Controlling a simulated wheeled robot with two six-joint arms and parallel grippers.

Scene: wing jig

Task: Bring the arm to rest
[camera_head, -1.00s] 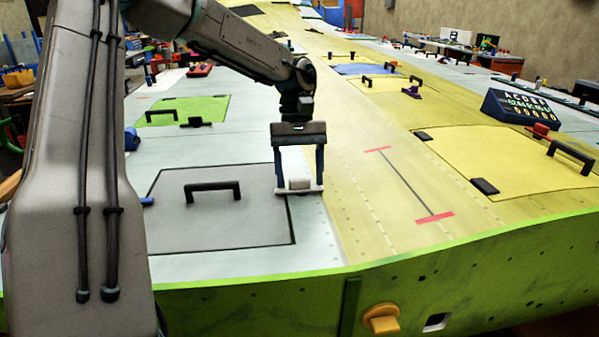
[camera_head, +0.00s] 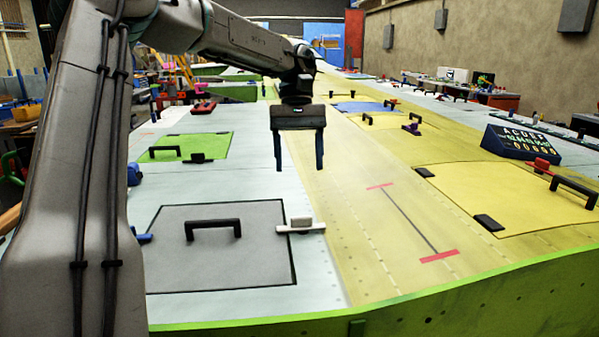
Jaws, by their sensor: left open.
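My left gripper (camera_head: 299,165) hangs from the arm that comes in from the left. Its two dark fingers point down and stand apart, with nothing between them. It is above the wing surface (camera_head: 310,250), clear of it. Below it a white block-like latch (camera_head: 300,226) lies at the right edge of the grey panel (camera_head: 255,262). The grey panel carries a black handle (camera_head: 213,225). My right gripper is not in the picture.
A green panel (camera_head: 215,146) with a black handle lies to the left. A yellow panel (camera_head: 480,185), a dark display box with figures (camera_head: 520,143) and a red latch (camera_head: 541,165) are at the right. A red-ended line mark (camera_head: 410,222) lies on clear yellow skin.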

